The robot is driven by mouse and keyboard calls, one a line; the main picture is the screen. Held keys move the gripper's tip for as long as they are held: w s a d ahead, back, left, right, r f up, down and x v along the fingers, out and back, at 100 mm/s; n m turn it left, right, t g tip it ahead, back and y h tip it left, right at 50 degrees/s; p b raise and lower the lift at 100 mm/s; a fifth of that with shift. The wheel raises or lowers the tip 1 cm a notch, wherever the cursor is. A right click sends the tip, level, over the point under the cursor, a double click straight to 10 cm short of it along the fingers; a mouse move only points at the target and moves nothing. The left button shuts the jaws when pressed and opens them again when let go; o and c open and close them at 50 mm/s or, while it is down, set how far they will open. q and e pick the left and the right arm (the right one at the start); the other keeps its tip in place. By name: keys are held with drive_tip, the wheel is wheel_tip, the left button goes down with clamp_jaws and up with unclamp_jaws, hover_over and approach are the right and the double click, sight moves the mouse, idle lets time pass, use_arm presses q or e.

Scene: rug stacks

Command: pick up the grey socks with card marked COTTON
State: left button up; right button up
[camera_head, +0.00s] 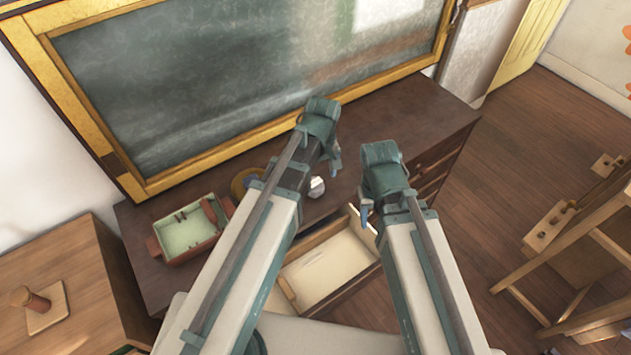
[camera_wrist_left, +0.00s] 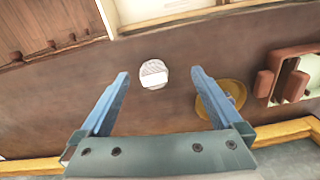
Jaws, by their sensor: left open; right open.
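A small whitish-grey rounded bundle with a pale card across it, which looks like the socks (camera_wrist_left: 153,74), lies on the dark dresser top. It also shows in the head view (camera_head: 316,187), beside my left gripper (camera_head: 332,160). No lettering on the card can be read. In the left wrist view, my open left gripper (camera_wrist_left: 160,76) has its two blue fingers on either side of the bundle in the picture, with nothing held. My right gripper (camera_head: 365,205) is open over the drawer side, its fingers partly hidden.
An open, pale-lined drawer (camera_head: 330,262) sticks out in front of the dresser (camera_head: 420,115). A green-lined tray with brown handles (camera_head: 187,232) and a yellow round dish (camera_head: 246,181) stand to the left. A gold-framed chalkboard (camera_head: 240,70) rises behind.

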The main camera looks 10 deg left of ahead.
sight(315, 183)
use_arm(q)
drive_tip(key=w+a+r+n+p, duration=0.1)
drive_tip(key=w+a+r+n, duration=0.15)
drive_tip(key=w+n, duration=0.3)
drive_tip(key=f+b, duration=0.8)
drive_tip(key=f, duration=0.1)
drive_tip(key=shift+s+a+f+b, duration=0.1)
drive_tip(key=shift+s+f+b, duration=0.15)
drive_tip(key=shift+f+b, duration=0.15)
drive_tip(key=f+b, duration=0.5)
drive_tip(key=shift+s+d, duration=0.1)
drive_tip(key=shift+d, duration=0.25)
drive_tip(key=c, duration=1.4)
drive_tip(key=shift+r, duration=0.1)
drive_tip(key=shift+c, duration=0.2)
